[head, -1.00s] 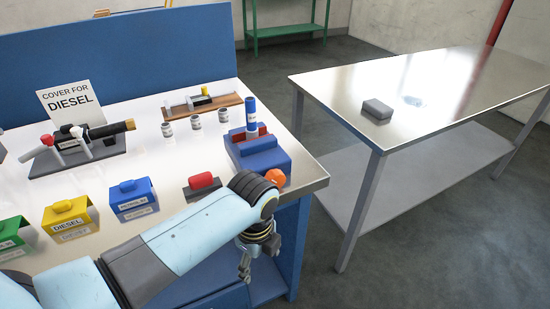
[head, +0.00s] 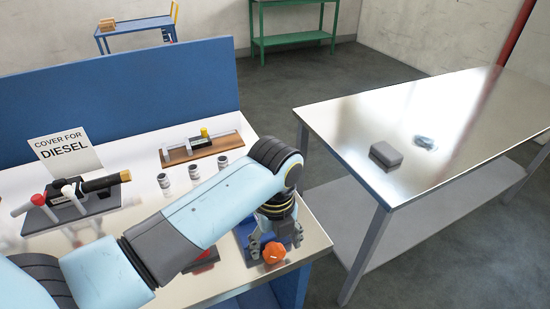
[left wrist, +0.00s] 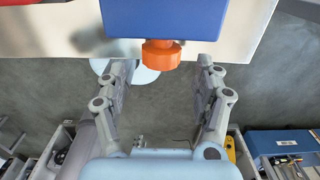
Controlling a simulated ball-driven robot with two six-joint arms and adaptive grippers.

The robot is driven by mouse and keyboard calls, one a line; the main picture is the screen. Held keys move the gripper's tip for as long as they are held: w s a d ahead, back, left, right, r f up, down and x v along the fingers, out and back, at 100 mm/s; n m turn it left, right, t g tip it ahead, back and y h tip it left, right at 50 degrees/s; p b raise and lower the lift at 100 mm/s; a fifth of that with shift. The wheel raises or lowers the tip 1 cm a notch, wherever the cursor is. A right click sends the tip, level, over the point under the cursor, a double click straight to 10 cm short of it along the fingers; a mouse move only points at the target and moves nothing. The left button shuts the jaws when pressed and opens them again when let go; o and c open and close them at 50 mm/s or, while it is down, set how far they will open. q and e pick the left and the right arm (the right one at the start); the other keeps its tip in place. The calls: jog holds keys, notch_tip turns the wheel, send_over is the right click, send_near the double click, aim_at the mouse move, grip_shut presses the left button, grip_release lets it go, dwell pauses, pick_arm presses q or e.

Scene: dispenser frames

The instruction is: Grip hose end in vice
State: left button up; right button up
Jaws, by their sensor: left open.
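The blue vice (head: 243,240) stands near the right end of the workbench, mostly hidden behind my left arm in the head view. Its orange knob (head: 273,253) faces the front edge. In the left wrist view, the vice's blue body (left wrist: 165,18) is at the top, with the orange knob (left wrist: 160,56) below it. My left gripper (head: 276,243) is open at the knob. In the wrist view its fingers are spread to either side of the knob, with gaps visible. The hose end cannot be seen now; my arm covers the vice's top. My right gripper is not in view.
A black fitting with a yellow tip (head: 100,183) stands by a DIESEL sign (head: 65,153). Small jars (head: 194,172) and a wooden board (head: 202,148) are behind my arm. A metal table (head: 345,125) with a grey block (head: 386,156) stands right, across an open floor gap.

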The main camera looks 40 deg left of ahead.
aim_at(275, 248)
pick_arm(q)
notch_tip(275, 248, down, 3)
jog(key=shift+w+a, duration=0.1)
jog(key=shift+w, duration=0.05)
jog(key=shift+f, duration=0.75)
jog(key=shift+c, duration=0.5)
jog(key=c, duration=1.1)
jog(key=shift+g, duration=0.5)
jog(key=shift+g+y, duration=0.5)
jog(key=shift+g, duration=0.3)
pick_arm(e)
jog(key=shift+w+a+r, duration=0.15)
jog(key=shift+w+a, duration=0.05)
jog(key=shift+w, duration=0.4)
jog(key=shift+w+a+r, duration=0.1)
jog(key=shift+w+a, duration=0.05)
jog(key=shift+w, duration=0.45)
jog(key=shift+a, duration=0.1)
